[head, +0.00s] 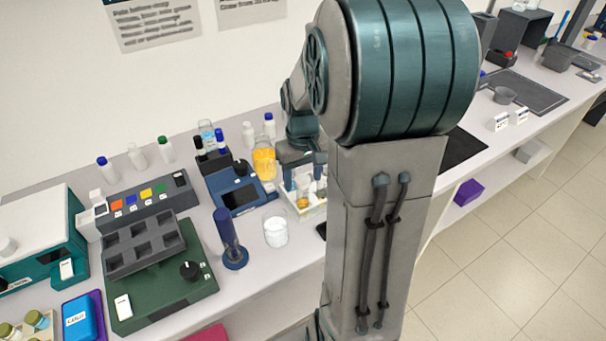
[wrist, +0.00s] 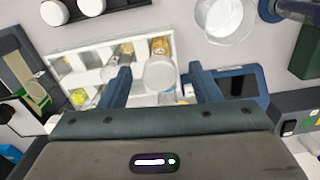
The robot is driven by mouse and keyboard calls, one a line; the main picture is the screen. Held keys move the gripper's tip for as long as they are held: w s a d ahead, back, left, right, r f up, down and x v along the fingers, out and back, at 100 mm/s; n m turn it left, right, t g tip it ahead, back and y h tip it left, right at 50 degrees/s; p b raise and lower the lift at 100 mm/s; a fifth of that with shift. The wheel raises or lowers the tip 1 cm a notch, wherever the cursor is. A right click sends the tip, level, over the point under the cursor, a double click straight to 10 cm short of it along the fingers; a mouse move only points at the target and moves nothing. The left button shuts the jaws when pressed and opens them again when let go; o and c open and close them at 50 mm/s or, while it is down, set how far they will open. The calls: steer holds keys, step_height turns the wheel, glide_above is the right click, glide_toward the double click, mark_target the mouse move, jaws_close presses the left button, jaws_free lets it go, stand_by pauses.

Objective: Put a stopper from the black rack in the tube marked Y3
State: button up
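My gripper (wrist: 160,72) is open, with its two blue fingers apart over a white compartmented tray (wrist: 97,47). A round white top (wrist: 159,74) shows between the fingers; I cannot tell whether it is a stopper, a lid or a tube, and neither finger clearly touches it. At the upper left of the wrist view, a dark holder (wrist: 75,22) carries white round pieces (wrist: 55,12); it may be the black rack. In the head view my arm hides much of the gripper's area, and the white tray (head: 312,212) shows below it. No Y3 mark is readable.
A clear beaker (head: 276,232) and a blue upright stand (head: 231,245) are left of the tray. A blue device (head: 240,196) and a jar of orange contents (head: 264,162) are close by. A grey block with square wells (head: 145,246) sits farther left.

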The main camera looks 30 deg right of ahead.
step_height(320, 180, up, 14)
steer(key=shift+b, duration=0.45)
steer(key=shift+f, duration=0.1)
stand_by(0.5)
steer(key=s+a+f+t, duration=0.3)
steer(key=s+a+f, duration=0.3)
steer(key=s+a, duration=0.5)
steer(key=shift+s+a+f+n, duration=0.15)
steer(key=shift+s+a+n, duration=0.2)
steer(key=shift+s, duration=0.2)
